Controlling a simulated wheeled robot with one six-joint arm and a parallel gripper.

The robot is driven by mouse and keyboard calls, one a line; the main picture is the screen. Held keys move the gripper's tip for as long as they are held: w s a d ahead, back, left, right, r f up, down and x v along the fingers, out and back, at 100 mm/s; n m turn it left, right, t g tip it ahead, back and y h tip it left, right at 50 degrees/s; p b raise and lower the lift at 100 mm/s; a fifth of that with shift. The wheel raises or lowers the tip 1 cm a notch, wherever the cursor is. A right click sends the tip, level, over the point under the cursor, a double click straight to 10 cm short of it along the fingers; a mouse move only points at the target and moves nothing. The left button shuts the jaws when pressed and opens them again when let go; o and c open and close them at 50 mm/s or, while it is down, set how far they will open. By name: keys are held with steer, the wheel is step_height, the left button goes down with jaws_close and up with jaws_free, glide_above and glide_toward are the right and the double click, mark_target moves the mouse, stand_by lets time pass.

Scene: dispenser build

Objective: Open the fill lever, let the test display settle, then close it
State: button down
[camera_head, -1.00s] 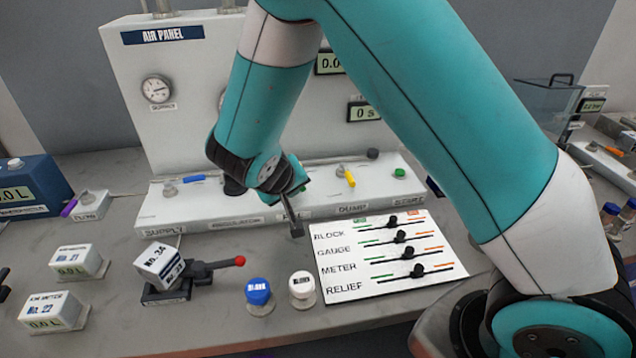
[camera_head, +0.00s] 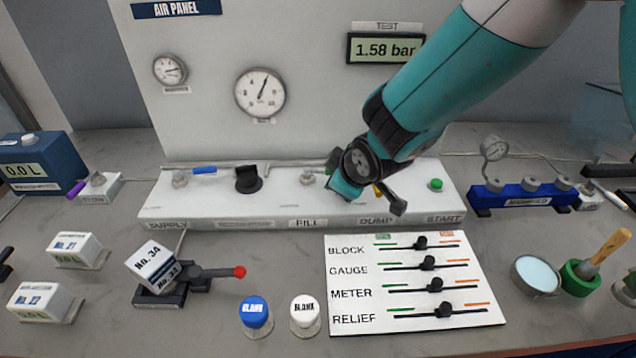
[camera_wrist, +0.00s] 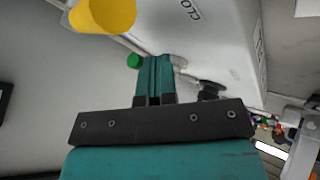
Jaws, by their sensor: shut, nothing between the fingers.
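The FILL label (camera_head: 308,223) is on the front of the white valve bench, with a small metal valve stem (camera_head: 307,178) above it. The test display (camera_head: 386,49) reads 1.58 bar.
A blue supply lever (camera_head: 204,170), a black regulator knob (camera_head: 248,180) and a green start button (camera_head: 436,185) are on the bench. The yellow dump lever (camera_head: 377,190) is mostly hidden by my wrist. A slider board (camera_head: 350,255) lies in front.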

steer(key=shift+w+d+b, duration=0.2)
steer(key=shift+w+d, duration=0.05)
steer(key=shift+w, duration=0.25)
steer(key=shift+w+d+b, duration=0.2)
steer(key=shift+w, duration=0.25)
steer(key=shift+w+d, duration=0.15)
steer(key=shift+s+f, duration=0.1)
steer(key=shift+s, duration=0.15)
steer(key=s+b, duration=0.1)
steer(key=s, duration=0.3)
steer(key=shift+s+f, duration=0.1)
steer(key=s+d+r+b, duration=0.1)
steer(key=s+d+r, duration=0.3)
steer(key=r, duration=0.3)
steer(key=shift+s+d+r, duration=0.15)
steer(key=shift+d, duration=0.05)
